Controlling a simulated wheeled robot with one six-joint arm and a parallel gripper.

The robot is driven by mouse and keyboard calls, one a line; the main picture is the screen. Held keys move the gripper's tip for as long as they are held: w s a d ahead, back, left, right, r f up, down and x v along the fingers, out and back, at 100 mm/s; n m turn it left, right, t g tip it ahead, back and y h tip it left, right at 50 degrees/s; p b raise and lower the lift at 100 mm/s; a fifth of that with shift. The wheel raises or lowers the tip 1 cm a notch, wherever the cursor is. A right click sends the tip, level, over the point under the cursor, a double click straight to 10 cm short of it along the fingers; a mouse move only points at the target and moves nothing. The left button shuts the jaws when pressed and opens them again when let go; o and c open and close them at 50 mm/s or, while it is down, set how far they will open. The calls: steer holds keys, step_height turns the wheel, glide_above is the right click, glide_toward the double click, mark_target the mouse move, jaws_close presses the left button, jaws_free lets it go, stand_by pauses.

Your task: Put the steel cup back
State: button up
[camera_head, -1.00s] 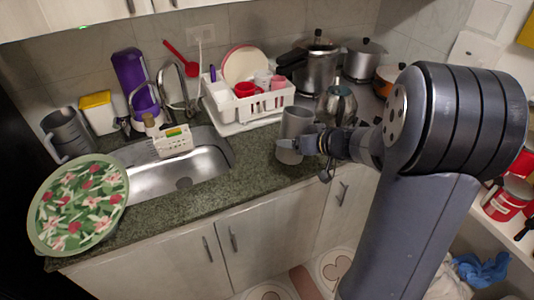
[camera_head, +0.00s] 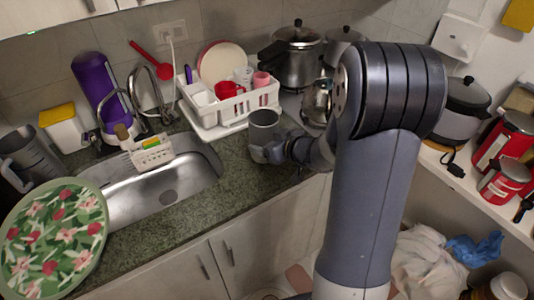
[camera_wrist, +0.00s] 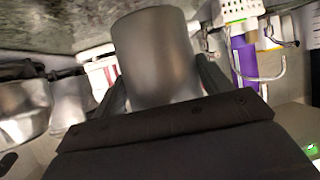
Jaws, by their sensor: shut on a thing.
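The steel cup (camera_head: 264,126) is a plain grey cylinder, held upright over the counter in front of the dish rack. My gripper (camera_head: 272,153) is shut on it, with the fingers at its lower part. In the wrist view the cup (camera_wrist: 156,58) fills the upper middle, between the two dark fingers of my gripper (camera_wrist: 160,92). The gap between the cup's base and the counter cannot be told from these views.
A white dish rack (camera_head: 228,118) with plates and cups stands behind the cup. A kettle (camera_head: 316,103) and pots (camera_head: 294,58) stand behind my arm. A shelf with red tins (camera_head: 503,145) is at right.

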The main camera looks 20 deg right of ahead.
steer(key=shift+f+b, duration=0.3)
steer(key=shift+f, duration=1.45)
steer(key=shift+f, duration=0.1)
steer(key=o, duration=1.2)
steer(key=shift+s+d+r, duration=0.1)
steer(key=shift+r, duration=0.1)
steer(key=v, duration=1.1)
steer(key=shift+s+p, duration=0.35)
steer(key=shift+p, duration=0.1)
steer(key=shift+d+r, duration=0.1)
